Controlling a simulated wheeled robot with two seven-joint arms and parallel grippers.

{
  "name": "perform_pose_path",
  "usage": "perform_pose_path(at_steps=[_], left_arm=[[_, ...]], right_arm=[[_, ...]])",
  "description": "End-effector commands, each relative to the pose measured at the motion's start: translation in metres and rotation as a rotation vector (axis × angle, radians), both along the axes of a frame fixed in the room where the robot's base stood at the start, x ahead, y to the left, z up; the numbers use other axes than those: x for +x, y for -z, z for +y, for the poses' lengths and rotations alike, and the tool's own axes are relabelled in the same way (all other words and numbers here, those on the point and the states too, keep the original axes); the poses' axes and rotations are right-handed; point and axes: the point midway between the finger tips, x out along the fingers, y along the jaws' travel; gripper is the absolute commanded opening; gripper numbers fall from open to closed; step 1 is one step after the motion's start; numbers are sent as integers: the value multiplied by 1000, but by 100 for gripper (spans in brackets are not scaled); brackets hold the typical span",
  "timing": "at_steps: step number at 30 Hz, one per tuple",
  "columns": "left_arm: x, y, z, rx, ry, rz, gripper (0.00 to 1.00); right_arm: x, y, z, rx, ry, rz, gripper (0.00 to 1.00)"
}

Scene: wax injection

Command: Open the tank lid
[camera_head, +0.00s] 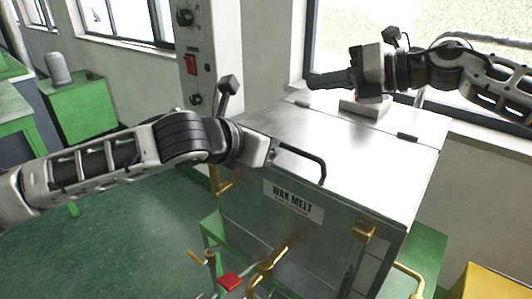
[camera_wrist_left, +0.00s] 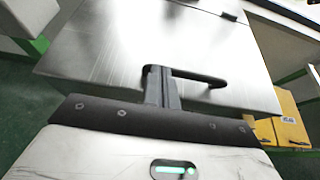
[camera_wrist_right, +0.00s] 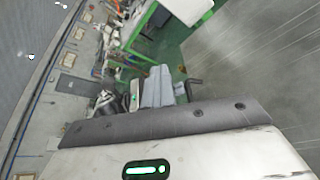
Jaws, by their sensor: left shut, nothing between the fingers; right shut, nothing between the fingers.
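The metal tank (camera_head: 245,205) carries a "WAX MELT" label. Its flat silver lid (camera_head: 345,150) lies down on it and looks closed. A black bar handle (camera_head: 312,163) runs along the lid's front edge; it also shows in the left wrist view (camera_wrist_left: 210,79). My left gripper (camera_head: 272,152) is shut and empty at the handle's left end. In the left wrist view its fingertips (camera_wrist_left: 160,72) overlap that end; I cannot tell whether they touch. My right gripper (camera_head: 322,81) is shut and empty, pointing left above the back of the lid.
Dark hinges (camera_head: 408,137) sit toward the lid's back. A pale block (camera_head: 366,107) stands behind them. A grey column with a red switch (camera_head: 191,65) rises behind my left arm. Brass pipes and a red-handled valve (camera_head: 230,281) are in front. A yellow box (camera_head: 487,283) is at lower right.

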Motion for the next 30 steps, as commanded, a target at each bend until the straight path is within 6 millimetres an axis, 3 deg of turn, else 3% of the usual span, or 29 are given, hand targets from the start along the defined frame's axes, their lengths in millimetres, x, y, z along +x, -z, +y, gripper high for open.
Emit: perform_pose_path(at_steps=[7, 11, 23, 30], left_arm=[[-1, 7, 2, 6, -3, 15, 0], [-1, 9, 2, 8, -3, 19, 0], [-1, 9, 0, 8, -1, 17, 0], [-1, 8, 0, 8, -1, 17, 0]], right_arm=[[-1, -1, 2, 1, -5, -2, 0], [-1, 0, 2, 0, -4, -1, 32], [-3, -3, -7, 0, -1, -2, 32], [-17, -17, -49, 1, 3, -4, 32]])
